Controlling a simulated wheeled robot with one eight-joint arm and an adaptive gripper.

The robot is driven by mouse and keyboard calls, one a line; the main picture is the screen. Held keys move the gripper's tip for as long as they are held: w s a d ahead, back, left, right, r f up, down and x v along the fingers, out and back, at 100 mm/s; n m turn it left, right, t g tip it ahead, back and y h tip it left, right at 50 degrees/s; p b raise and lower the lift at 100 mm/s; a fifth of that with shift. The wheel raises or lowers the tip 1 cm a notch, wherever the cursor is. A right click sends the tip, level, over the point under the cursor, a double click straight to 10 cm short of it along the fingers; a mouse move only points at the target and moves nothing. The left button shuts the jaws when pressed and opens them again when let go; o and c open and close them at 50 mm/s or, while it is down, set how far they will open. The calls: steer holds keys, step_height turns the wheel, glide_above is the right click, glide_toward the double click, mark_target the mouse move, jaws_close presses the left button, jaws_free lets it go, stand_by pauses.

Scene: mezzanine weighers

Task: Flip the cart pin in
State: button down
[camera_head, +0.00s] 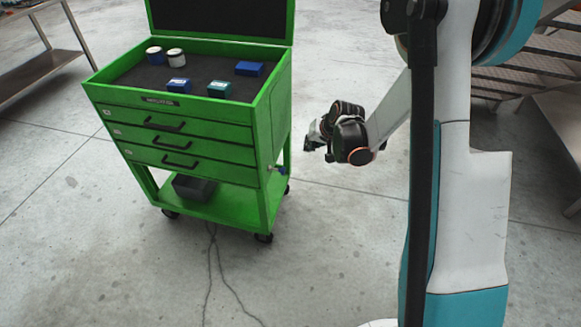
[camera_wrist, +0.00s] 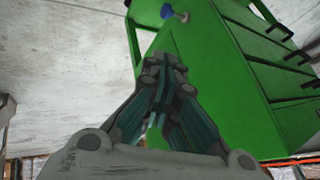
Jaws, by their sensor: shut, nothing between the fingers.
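The green cart (camera_head: 262,125) stands left of centre in the head view, on castors, with its lid raised. A small blue-headed pin (camera_head: 279,170) sticks out low on its right side. In the wrist view the pin, with a blue head and a pale metal base, shows on the green side panel (camera_wrist: 175,14) near the top. My gripper (camera_head: 310,146) is to the right of the cart, apart from it. In the wrist view its fingertips (camera_wrist: 166,68) are together and empty, with the pin beyond them. I cannot tell how far in the pin sits.
The cart's top tray holds blue and teal boxes (camera_head: 219,89) and two round tins (camera_head: 155,55). A black bin (camera_head: 195,187) sits on the lower shelf. Metal tables (camera_head: 45,62) and stairs (camera_head: 535,75) stand at the sides.

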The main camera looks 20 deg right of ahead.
mark_target(281, 170)
step_height(281, 170, down, 13)
steer(key=w+d+m, duration=0.1)
steer(key=w+d, duration=0.1)
steer(key=shift+y, duration=0.3)
steer(key=shift+w, duration=0.1)
steer(key=w+a+f+b, duration=0.5)
steer(key=w+f, duration=0.2)
steer(key=f, duration=0.1)
steer(key=shift+w+a, duration=0.25)
steer(key=shift+a, duration=0.1)
